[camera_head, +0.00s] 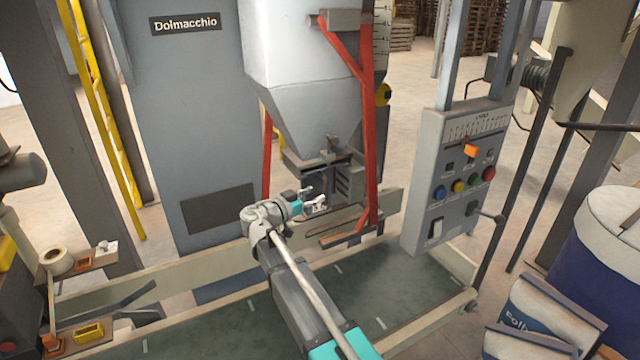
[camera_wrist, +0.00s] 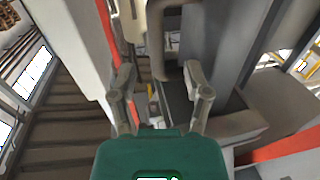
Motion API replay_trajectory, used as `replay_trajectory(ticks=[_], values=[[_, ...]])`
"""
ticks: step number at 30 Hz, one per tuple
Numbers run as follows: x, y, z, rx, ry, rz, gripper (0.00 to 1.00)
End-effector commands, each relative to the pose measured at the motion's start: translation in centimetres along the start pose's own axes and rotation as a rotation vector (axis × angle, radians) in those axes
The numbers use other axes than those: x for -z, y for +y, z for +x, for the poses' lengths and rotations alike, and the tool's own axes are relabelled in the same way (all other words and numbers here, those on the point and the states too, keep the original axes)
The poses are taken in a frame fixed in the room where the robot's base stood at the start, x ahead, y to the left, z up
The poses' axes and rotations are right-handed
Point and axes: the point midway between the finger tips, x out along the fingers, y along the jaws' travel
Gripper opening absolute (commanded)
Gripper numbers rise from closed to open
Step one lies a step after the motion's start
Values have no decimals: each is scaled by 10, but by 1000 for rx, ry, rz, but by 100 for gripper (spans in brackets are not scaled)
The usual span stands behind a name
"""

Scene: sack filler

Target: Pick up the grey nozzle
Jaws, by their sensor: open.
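My gripper (camera_head: 314,201) is open and empty in the head view, in front of and just below the underside of the grey hopper. Its two spread fingers also show in the wrist view (camera_wrist: 157,88), with a gap between them. A grey metal outlet assembly (camera_head: 343,178) hangs under the hopper, slightly above and beyond my gripper. I cannot tell for certain which part of it is the grey nozzle. In the wrist view a pale grey curved part (camera_wrist: 163,12) stands beyond the fingers at the top, apart from them.
Red frame bars (camera_head: 368,130) run down close right of the outlet. A control panel (camera_head: 455,180) with coloured buttons stands further right. The green conveyor belt (camera_head: 395,290) below is mostly bare. Sacks (camera_head: 545,320) lie at the lower right. A tape roll (camera_head: 56,261) is at the left.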

Motion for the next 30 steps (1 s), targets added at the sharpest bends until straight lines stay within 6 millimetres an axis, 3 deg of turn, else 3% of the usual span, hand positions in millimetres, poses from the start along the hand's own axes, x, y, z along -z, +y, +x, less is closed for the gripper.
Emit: replay_trajectory(ticks=[12, 30], values=[[2, 1, 42, -1, 0, 0, 62], [2, 0, 44, 1, 0, 0, 62]])
